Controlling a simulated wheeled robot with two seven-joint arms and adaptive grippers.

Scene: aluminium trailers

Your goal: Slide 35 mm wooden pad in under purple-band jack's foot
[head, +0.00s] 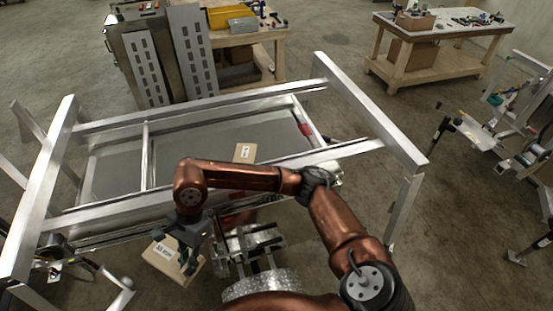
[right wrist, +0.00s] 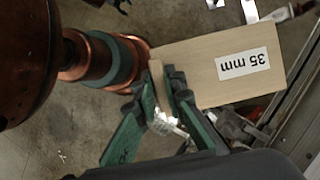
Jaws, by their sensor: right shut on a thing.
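The wooden pad (head: 163,257) with a white label shows low at left of centre in the head view. In the right wrist view the pad (right wrist: 213,82) is a pale flat block whose label reads 35 mm, upside down. My right gripper (head: 186,262) is at the pad's right side. In the right wrist view its green fingers (right wrist: 164,75) are shut on a narrow upright wooden piece at the pad's edge. I cannot make out a purple band or the jack's foot in either view. My left gripper is not in view.
The aluminium trailer frame (head: 330,153) lies just beyond the gripper, with upright posts at its ends. Another labelled block (head: 245,152) lies on its deck. Metal parts (head: 255,240) stand right of the pad. Workbenches (head: 430,70) are farther back.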

